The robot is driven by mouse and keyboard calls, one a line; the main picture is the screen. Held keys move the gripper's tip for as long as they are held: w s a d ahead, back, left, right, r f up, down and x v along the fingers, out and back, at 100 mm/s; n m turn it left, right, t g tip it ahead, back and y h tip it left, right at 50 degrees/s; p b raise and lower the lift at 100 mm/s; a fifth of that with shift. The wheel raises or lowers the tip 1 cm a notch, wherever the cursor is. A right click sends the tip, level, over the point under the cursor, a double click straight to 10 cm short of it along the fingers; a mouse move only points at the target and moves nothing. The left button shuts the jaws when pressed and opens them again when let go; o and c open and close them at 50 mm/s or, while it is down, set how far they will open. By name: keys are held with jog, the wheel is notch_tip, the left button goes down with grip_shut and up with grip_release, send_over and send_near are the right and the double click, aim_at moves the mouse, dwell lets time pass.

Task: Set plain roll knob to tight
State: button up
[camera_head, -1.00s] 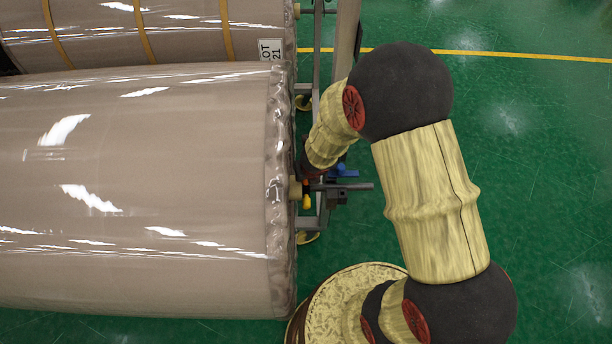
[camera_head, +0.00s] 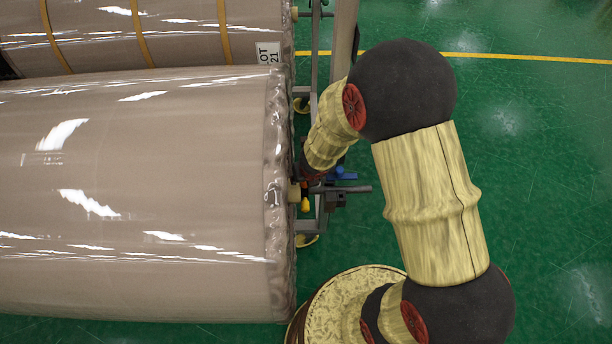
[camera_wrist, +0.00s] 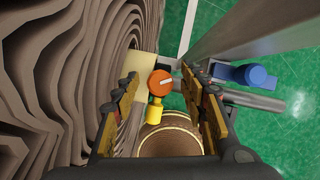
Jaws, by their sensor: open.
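The plain roll (camera_head: 140,190), beige and glossily wrapped, fills the near left of the head view. Its layered end (camera_wrist: 60,80) fills the left of the wrist view. In the wrist view an orange round knob (camera_wrist: 160,82) with a white pointer line sits beside that end, above a yellow part (camera_wrist: 154,112). The pointer lies nearly sideways, slightly tilted. My gripper (camera_wrist: 160,76) is open, with a finger on either side of the knob in the picture; I cannot tell whether either touches it. In the head view my wrist mostly hides the knob.
A blue part (camera_wrist: 246,75) sits right of my fingers. A grey post (camera_wrist: 245,30) rises there, and a dark rod (camera_head: 350,189) juts right from the stand. A strapped roll (camera_head: 190,35) with a lot label lies behind. Green floor is clear to the right.

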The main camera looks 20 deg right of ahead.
jog(key=v, duration=0.6)
jog(key=shift+r, duration=0.2)
jog(key=shift+s, duration=0.1)
dwell(0.6)
